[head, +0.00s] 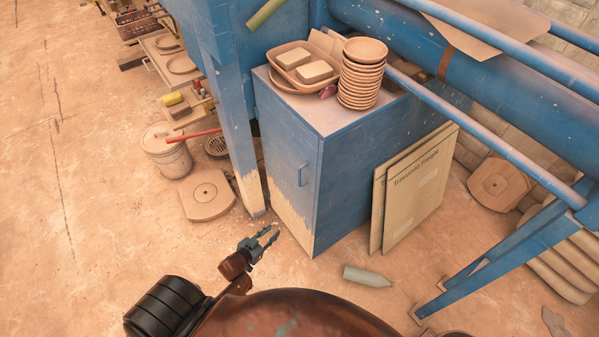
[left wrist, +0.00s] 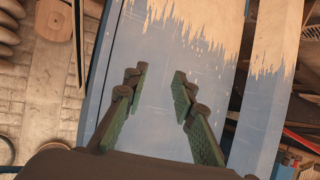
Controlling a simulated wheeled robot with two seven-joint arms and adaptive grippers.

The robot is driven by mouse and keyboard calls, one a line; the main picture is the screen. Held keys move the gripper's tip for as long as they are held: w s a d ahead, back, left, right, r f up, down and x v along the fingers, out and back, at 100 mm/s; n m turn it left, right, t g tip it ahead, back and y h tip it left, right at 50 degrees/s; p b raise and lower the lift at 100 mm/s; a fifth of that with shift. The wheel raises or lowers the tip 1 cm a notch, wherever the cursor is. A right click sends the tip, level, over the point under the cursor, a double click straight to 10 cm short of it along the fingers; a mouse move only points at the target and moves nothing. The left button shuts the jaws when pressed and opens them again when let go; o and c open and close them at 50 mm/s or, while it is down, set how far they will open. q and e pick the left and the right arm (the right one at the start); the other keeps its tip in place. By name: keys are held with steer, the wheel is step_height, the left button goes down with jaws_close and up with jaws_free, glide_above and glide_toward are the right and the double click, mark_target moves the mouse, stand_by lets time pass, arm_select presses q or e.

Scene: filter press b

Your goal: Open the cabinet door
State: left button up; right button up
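The blue cabinet (head: 345,165) stands on the floor in the middle of the head view. Its door (head: 284,140) faces front left and looks shut, with paint worn to tan along the bottom. A small vertical handle (head: 302,175) sits near the door's right edge. My left gripper (head: 270,234) is low in front of the door, apart from the handle. In the left wrist view its two green fingers (left wrist: 159,80) are spread and empty, with the blue door (left wrist: 165,45) beyond them. I cannot make out the handle clearly there. My right gripper is not in view.
A stack of bowls (head: 361,75) and a tray (head: 300,67) sit on the cabinet. A blue leg (head: 236,130) stands left of the door. A green bottle (head: 367,276) lies on the floor, and flat boards (head: 415,190) lean on the cabinet's right side. The left floor is mostly clear.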

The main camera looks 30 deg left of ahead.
arm_select(q)
steer(key=w+r+t, duration=0.1)
steer(key=w+r, duration=0.1)
steer(key=r, duration=0.3)
steer(key=w+d+r+t+h+p, duration=0.1)
steer(key=w+r, duration=0.1)
steer(key=r, duration=0.4)
steer(key=w+r+t, duration=0.1)
steer(key=w+r, duration=0.2)
steer(key=r, duration=0.2)
step_height(320, 180, up, 11)
steer(key=m+t+h, duration=0.2)
glide_above(300, 184)
steer(key=shift+w+a+f+p, duration=0.15)
steer(key=shift+w+a+p, duration=0.05)
steer(key=shift+p, duration=0.15)
steer(key=shift+c, duration=0.5)
jaws_close()
